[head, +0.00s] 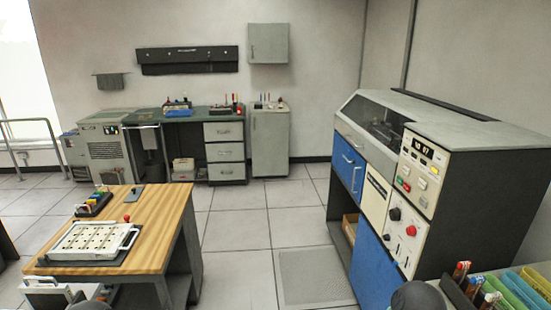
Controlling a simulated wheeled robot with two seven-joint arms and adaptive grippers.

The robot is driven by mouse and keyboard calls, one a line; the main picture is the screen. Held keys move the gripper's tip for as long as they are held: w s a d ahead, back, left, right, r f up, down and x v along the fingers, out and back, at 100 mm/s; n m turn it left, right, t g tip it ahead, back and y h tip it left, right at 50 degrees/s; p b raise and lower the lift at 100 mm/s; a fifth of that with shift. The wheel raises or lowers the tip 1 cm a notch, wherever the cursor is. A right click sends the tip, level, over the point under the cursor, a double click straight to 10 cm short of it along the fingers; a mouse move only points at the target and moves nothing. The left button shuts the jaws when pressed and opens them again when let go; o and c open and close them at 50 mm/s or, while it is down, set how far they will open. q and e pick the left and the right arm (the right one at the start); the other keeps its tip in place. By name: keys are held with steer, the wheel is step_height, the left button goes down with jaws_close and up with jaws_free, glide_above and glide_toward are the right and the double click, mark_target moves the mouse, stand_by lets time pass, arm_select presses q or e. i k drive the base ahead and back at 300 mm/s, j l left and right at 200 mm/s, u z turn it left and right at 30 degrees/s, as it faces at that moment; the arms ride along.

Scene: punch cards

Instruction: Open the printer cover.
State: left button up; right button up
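The printer (450,210) is the large grey, blue and cream machine on the right. Its cover (385,118) is a sloped, dark see-through window in a grey frame at the top left of the machine. The cover looks closed, lying along the slope. A light handle-like bar (350,140) runs along the front below the window. Neither gripper can be seen. Only dark rounded shapes, perhaps parts of my arms, show at the bottom edge.
A wooden table (165,215) with a white tray (92,240) stands at the left front. Colored folders (525,288) stand on a surface at the bottom right. A workbench (190,115) and cabinet (270,145) line the back wall. The tiled floor (240,228) between is clear.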

mark_target(364, 105)
steer(key=i, duration=1)
steer(key=i+z, duration=0.1)
steer(key=i, duration=0.9)
steer(key=j, duration=0.1)
